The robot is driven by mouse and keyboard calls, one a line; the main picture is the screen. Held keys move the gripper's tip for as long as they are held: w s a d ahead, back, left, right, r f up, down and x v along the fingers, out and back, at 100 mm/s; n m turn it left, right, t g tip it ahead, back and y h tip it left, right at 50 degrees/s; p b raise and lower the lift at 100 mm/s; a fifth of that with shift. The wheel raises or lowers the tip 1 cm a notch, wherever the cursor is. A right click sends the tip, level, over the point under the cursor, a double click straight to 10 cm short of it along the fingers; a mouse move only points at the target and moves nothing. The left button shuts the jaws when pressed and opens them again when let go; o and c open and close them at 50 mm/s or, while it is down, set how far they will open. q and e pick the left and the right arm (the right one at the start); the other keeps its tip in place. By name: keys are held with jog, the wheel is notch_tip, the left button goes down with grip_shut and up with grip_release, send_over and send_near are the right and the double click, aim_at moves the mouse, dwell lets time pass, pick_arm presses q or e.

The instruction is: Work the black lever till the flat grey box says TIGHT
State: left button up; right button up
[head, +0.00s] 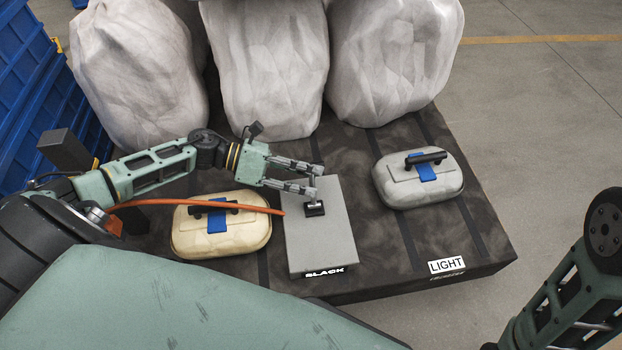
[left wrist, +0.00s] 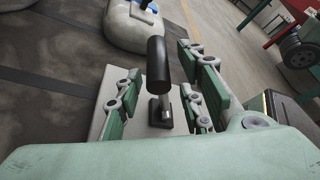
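The flat grey box (head: 322,248) lies on the dark table, and the label on its front edge reads SLACK. The black lever (head: 314,209) stands on its top; its upper part is partly hidden by my fingers in the head view. In the left wrist view the lever's black grip (left wrist: 157,64) rises on a metal stem from a small black base. My left gripper (head: 316,179) is open over the box, with fingers apart on either side of the lever (left wrist: 165,95). I cannot tell whether any finger touches it. My right gripper is out of view.
A cream case (head: 190,240) with a blue-strapped handle lies left of the box, an orange cable crossing over it. A grey case (head: 440,188) lies right, near a LIGHT label (head: 446,265). Large wrapped sacks (head: 270,70) stand behind. Blue crates (head: 30,90) are far left.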

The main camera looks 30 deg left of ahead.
pick_arm(q)
jog(key=shift+w+d+f, duration=0.2)
jog(key=shift+w+d, duration=0.05)
jog(key=shift+d, duration=0.3)
grip_shut()
